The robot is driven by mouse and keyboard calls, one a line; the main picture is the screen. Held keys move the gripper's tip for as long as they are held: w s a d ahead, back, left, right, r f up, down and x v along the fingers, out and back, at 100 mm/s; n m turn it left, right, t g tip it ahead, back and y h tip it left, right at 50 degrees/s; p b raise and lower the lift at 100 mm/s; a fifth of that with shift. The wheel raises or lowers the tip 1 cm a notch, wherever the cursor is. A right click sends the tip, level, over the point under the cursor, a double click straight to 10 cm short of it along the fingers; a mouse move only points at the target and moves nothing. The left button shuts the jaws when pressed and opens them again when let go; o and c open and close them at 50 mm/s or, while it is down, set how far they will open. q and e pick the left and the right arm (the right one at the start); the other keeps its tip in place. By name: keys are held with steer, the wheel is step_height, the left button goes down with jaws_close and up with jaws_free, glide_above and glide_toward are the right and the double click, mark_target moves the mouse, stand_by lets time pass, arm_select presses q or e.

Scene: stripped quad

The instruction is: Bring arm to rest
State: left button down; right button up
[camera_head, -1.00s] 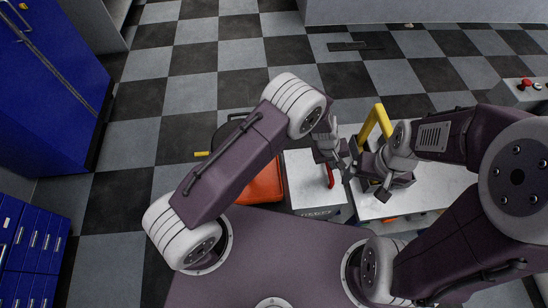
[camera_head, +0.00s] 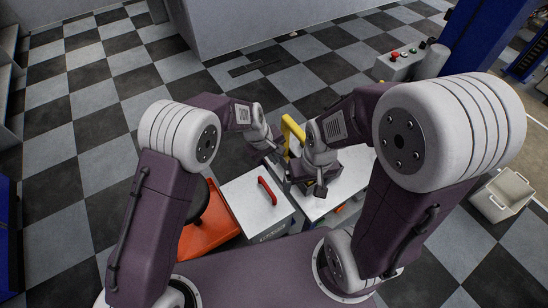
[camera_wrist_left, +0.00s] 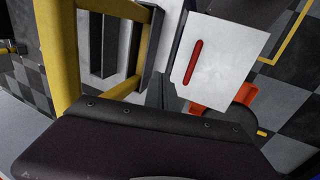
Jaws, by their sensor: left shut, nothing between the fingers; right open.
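My left gripper (camera_head: 272,152) is shut and empty. It is above and to the right of the red handle (camera_head: 267,190), apart from it, and close to the yellow bar (camera_head: 294,130). My right gripper (camera_head: 316,182) is open over the white table (camera_head: 345,178), right of the left gripper. The two grippers are near each other; the exact gap is hard to tell. The red handle lies on the pale lid of a box (camera_head: 242,202). In the left wrist view, the handle (camera_wrist_left: 194,62) is clear of the fingers, and the yellow bar (camera_wrist_left: 62,50) is close at left.
An orange container (camera_head: 205,238) with a dark round item stands left of the box. A control box (camera_head: 405,62) with red and green buttons is at the back right. A pale bin (camera_head: 500,195) is at the far right. The checkered floor at left is free.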

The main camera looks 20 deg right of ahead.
arm_select(q)
steer(key=w+a+r+n+t+b, duration=0.2)
steer(key=w+a+r+b, duration=0.15)
steer(key=w+a, duration=0.3)
steer(key=s+a+r+n+y+b, duration=0.15)
steer(key=s+a, duration=0.25)
steer(key=a, duration=0.9)
steer(key=s+a+f+m+g+y, duration=0.1)
steer(key=s+a+f+m, duration=0.1)
steer(key=s+a, duration=0.3)
steer(key=s+a+f+m+g+b, duration=0.1)
steer(key=s+a+m, duration=0.4)
steer(key=s, duration=0.7)
steer(key=shift+s+a+f+y+b, duration=0.3)
steer(key=shift+a+f+y, duration=0.05)
steer(key=shift+f, duration=0.55)
arm_select(e)
step_height(320, 180, down, 7)
steer(key=shift+d+r, duration=0.15)
steer(key=shift+r, duration=0.05)
arm_select(q)
steer(key=shift+s, duration=0.15)
arm_select(e)
steer(key=shift+s, duration=0.1)
